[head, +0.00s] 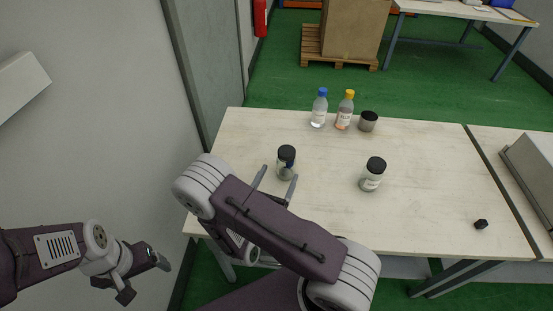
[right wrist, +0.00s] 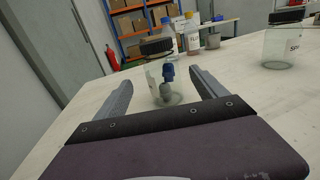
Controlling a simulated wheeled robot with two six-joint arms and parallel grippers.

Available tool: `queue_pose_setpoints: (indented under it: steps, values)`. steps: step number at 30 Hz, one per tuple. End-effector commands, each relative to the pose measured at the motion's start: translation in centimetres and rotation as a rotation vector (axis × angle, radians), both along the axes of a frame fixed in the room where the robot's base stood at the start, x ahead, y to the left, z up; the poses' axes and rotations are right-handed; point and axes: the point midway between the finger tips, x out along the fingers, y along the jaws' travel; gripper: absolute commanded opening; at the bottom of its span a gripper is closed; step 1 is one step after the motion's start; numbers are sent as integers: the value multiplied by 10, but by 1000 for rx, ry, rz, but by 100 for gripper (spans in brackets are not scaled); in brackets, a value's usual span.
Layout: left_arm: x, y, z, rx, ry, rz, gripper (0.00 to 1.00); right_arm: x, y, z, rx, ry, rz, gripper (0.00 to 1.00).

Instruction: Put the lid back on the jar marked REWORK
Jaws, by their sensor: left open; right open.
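A clear jar with a black lid on top (head: 286,153) stands near the left part of the table. In the right wrist view this jar (right wrist: 158,74) holds a blue and grey part, and no readable label shows. My right gripper (head: 277,182) is open, with its fingers pointing at this jar and nothing gripped. My left gripper (head: 144,278) is open and empty, left of the table.
A blue-capped bottle (head: 319,110), a yellow-capped bottle (head: 345,112) and a grey tin (head: 368,122) stand at the back of the table. A small black piece (head: 481,224) lies at the right front. A grey box (head: 530,175) is at the far right. The table's right middle is clear.

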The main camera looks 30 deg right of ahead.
Motion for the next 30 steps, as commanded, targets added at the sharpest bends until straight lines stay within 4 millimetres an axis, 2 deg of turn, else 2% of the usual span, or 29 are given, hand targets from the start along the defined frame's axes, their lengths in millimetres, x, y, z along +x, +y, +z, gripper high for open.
queue_pose_setpoints:
  steps: [9, 18, 27, 30]
  values:
    - [0, 0, 0, 0, 0, 0, 81, 1, 1, -1, -3, 2, 9, 82]
    - [0, 0, 0, 0, 0, 0, 81, 25, -26, -1, -2, 2, 5, 82]
    - [0, 0, 0, 0, 0, 0, 81, 27, -27, -1, -3, 3, 8, 82]
    - [0, 0, 0, 0, 0, 0, 81, 32, -33, -1, -1, 3, 4, 82]
